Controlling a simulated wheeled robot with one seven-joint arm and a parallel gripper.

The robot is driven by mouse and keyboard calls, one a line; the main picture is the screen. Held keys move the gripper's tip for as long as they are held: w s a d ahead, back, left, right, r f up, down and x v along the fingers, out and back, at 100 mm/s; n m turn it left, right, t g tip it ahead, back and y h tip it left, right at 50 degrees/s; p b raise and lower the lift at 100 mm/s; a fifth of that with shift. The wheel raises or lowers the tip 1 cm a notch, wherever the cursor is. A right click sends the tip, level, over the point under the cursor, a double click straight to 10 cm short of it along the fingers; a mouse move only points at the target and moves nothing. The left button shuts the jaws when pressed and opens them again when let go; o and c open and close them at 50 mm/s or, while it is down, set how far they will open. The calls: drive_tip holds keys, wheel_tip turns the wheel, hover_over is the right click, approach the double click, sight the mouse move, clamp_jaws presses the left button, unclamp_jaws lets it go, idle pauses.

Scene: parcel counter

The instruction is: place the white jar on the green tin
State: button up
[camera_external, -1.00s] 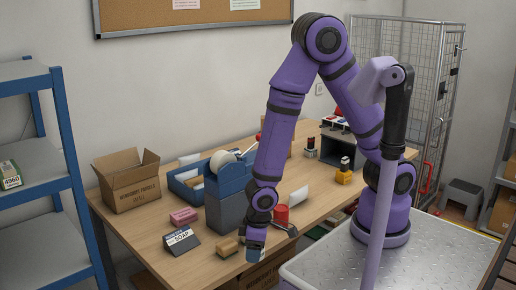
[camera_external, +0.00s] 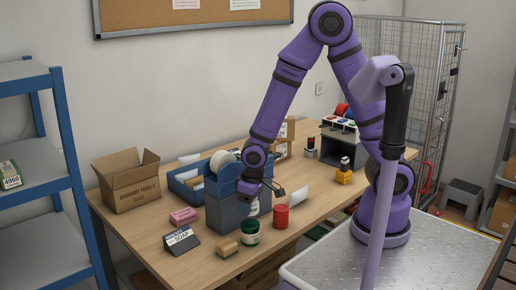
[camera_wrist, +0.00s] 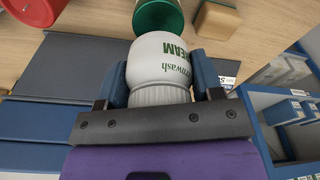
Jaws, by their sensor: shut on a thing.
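The white jar (camera_wrist: 160,60) with green lettering sits between the two blue fingers of my gripper (camera_wrist: 162,80) in the wrist view, its ribbed end toward the camera. The green tin (camera_wrist: 158,14) lies just beyond the jar's far end and is partly overlapped by it; I cannot tell whether they touch. In the external view the green tin (camera_external: 250,232) stands upright on the table near its front edge.
A red cylinder (camera_external: 281,217) stands right of the tin, and a small wooden block (camera_external: 227,246) lies to its left. A grey-blue bin (camera_external: 222,213) is close behind.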

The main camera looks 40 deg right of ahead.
sight(249, 224)
drive_tip(key=shift+f, duration=2)
drive_tip(key=shift+f, duration=0.15)
drive_tip(key=o, duration=1)
drive_tip(key=r, duration=0.4)
drive_tip(key=s+r, duration=0.1)
drive_tip(key=r, duration=0.7)
drive_tip(key=shift+s+d+r, duration=0.1)
drive_tip(key=shift+s+d, duration=0.05)
drive_tip(key=shift+d, duration=0.1)
